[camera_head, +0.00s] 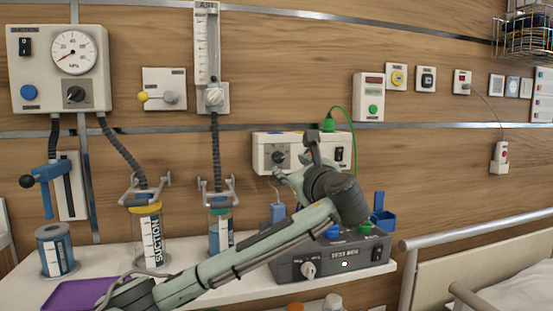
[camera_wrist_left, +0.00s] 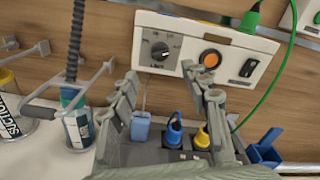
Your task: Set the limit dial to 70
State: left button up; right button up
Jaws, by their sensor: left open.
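A white wall box (camera_head: 263,145) carries a round dark dial (camera_head: 278,157) with a printed scale around it. In the left wrist view the same dial (camera_wrist_left: 160,50) sits on the left of the box's face, its pointer turned to the upper right. The scale and label are too small to read surely. My left gripper (camera_head: 298,160) is in front of this box. In the left wrist view its two fingers (camera_wrist_left: 160,76) are spread, with nothing between them, and the dial shows beyond the gap. It appears apart from the dial. My right gripper is not in view.
The box also has an orange button (camera_wrist_left: 210,59), a black switch (camera_wrist_left: 250,67) and a green cable (camera_head: 337,112). A grey test box (camera_head: 325,266) stands on the shelf below. Suction jars (camera_head: 148,235) stand left. A gauge panel (camera_head: 18,70) has another dark knob (camera_head: 75,94).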

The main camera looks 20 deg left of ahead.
aim_at(280, 159)
pick_arm(q)
jog(key=shift+p+x, duration=0.5)
jog(key=shift+x, duration=3.35)
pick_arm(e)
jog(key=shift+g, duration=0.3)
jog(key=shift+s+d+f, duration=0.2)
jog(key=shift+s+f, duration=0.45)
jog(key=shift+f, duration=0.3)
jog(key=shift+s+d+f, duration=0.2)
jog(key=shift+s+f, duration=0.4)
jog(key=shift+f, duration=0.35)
pick_arm(q)
jog(key=shift+r, duration=0.1)
grip_shut()
